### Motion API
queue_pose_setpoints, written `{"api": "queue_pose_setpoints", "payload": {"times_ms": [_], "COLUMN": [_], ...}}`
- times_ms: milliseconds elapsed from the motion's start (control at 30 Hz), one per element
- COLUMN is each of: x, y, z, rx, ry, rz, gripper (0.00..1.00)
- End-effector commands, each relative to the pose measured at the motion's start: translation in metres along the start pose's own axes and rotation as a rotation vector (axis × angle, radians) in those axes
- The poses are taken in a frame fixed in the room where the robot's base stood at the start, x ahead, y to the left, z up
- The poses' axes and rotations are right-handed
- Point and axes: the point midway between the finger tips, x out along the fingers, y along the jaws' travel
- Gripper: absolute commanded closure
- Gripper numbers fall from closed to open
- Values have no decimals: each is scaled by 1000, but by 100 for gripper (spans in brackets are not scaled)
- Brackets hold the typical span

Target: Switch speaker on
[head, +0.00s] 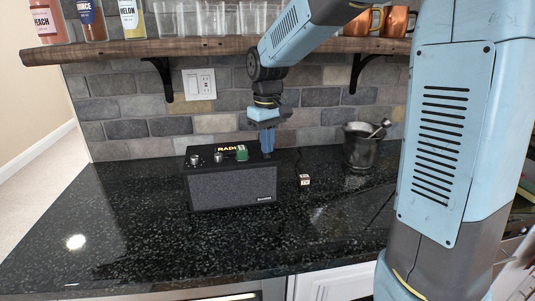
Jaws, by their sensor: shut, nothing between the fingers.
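The speaker (232,188) is a black box with a grey front grille, standing on the dark speckled counter. Its top carries two silver knobs at the left, a yellow label reading "RADI..." and a small green piece (242,153) to the right of the label. My gripper (267,152) is blue, points down and is shut and empty. Its tips are at the right end of the speaker's top, to the right of the green piece. I cannot tell whether the tips touch the top, and they hide part of it.
A small cube (304,180) lies on the counter right of the speaker. A dark bucket (360,150) with a metal utensil stands further right. A wooden shelf (160,48) with bottles, glasses and copper mugs runs above. The counter's front left is clear.

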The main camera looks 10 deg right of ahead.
Motion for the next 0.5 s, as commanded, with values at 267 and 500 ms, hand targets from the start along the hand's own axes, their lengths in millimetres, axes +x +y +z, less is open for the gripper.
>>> {"api": "queue_pose_setpoints", "payload": {"times_ms": [267,500], "x": [-19,-34], "y": [0,0], "z": [0,0], "rx": [0,0], "ry": [1,1], "rz": [1,1], "gripper": [100,100]}}
